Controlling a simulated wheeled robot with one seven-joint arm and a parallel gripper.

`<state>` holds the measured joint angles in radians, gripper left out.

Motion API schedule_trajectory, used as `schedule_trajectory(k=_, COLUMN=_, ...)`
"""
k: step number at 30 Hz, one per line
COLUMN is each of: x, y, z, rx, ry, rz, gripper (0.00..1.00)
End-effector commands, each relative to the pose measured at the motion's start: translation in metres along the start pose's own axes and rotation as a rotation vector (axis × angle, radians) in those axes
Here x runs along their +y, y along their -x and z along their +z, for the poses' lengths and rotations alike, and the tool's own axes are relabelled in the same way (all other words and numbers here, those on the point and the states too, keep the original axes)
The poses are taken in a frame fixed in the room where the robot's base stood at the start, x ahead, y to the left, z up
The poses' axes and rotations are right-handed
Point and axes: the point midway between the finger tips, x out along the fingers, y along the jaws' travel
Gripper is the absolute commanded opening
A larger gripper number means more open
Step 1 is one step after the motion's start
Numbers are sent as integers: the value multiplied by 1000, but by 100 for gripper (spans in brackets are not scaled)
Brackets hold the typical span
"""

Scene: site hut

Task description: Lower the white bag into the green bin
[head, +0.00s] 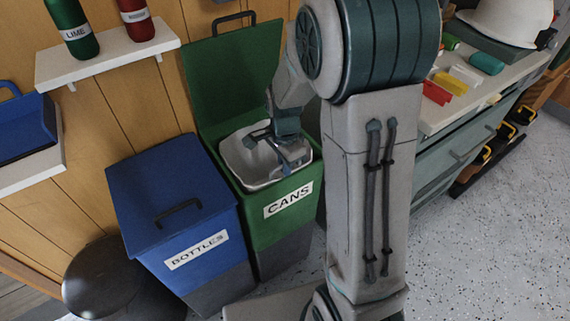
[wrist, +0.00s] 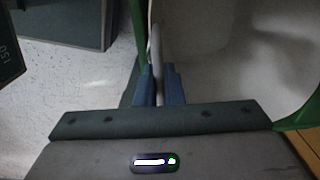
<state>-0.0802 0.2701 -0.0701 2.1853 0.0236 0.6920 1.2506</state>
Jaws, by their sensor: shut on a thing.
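The green bin (head: 222,108), labelled CANS, stands against the wooden wall with its lid raised at the back. The white bag (head: 236,161) is in the bin's mouth, spread open, its upper edge near the rim. Its pale inside fills the right of the wrist view (wrist: 215,60). My gripper (head: 284,160) is over the front right part of the mouth. In the wrist view its blue fingers (wrist: 158,85) are shut on the thin edge of the bag. The bag's lower part is hidden inside the bin.
A closed blue bin (head: 165,190) labelled BOTTLES stands close on the left. A dark round-lidded bin (head: 105,275) is beyond it. A bench (head: 455,110) with coloured items and a white helmet (head: 508,20) is at right. Speckled floor (head: 470,250) is clear in front.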

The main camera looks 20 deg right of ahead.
Motion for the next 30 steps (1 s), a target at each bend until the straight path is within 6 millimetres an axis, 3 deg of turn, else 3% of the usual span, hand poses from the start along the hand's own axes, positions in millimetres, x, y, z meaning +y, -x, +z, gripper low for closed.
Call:
schedule_trajectory(k=1, x=2, y=-6, z=1, rx=-2, ry=0, rz=9, gripper=0)
schedule_trajectory(k=3, x=3, y=-7, z=1, rx=-3, ry=0, rz=11, gripper=27)
schedule_trajectory(k=4, x=3, y=-7, z=1, rx=-3, ry=0, rz=12, gripper=33)
schedule_trajectory(k=14, x=6, y=-9, z=-1, rx=-5, ry=-4, rz=21, gripper=33)
schedule_trajectory(k=19, x=6, y=1, z=-1, rx=-4, ry=-5, rz=20, gripper=33)
schedule_trajectory(k=30, x=-1, y=85, z=2, rx=2, ry=3, rz=-5, gripper=33)
